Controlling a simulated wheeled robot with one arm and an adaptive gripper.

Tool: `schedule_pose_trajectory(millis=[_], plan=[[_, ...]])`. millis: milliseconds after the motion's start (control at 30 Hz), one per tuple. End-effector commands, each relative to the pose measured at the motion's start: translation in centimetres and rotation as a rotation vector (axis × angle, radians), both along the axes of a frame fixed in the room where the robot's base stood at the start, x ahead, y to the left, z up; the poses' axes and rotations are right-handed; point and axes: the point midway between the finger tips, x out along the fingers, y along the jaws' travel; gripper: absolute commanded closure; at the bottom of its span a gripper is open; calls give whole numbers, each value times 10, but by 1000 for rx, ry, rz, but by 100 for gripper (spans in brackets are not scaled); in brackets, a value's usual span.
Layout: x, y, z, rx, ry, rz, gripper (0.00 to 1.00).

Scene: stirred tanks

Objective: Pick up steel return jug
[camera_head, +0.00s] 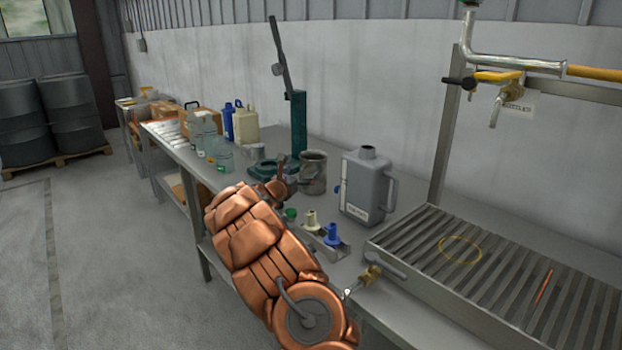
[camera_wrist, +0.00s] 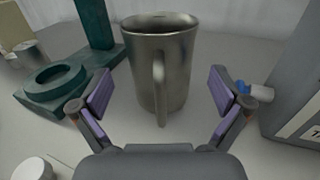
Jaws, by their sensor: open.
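The steel jug (camera_head: 314,176) stands upright on the grey bench, just left of a grey canister. It also shows in the wrist view (camera_wrist: 142,60), with its handle turned toward me. My gripper (camera_wrist: 160,100) is open, with purple pads on either side of the jug's handle and lower body. The pads appear apart from the jug. In the head view my gripper (camera_head: 291,179) is beside the jug, partly hidden by my copper-coloured arm.
A green press stand (camera_head: 299,125) is left of the jug, and a grey labelled canister (camera_head: 366,188) is close on its right. Coloured nozzles in a small rack (camera_head: 330,245) stand in front. A slatted drain rack (camera_head: 500,262) is further right.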

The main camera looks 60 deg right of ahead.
Motion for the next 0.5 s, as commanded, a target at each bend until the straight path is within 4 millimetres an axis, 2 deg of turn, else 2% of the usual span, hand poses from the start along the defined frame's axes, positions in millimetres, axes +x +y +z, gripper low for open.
schedule_pose_trajectory(millis=[333, 500], plan=[[4, -35, -3, 3, -3, -1, 0], [4, -45, -3, 0, -1, -1, 0]])
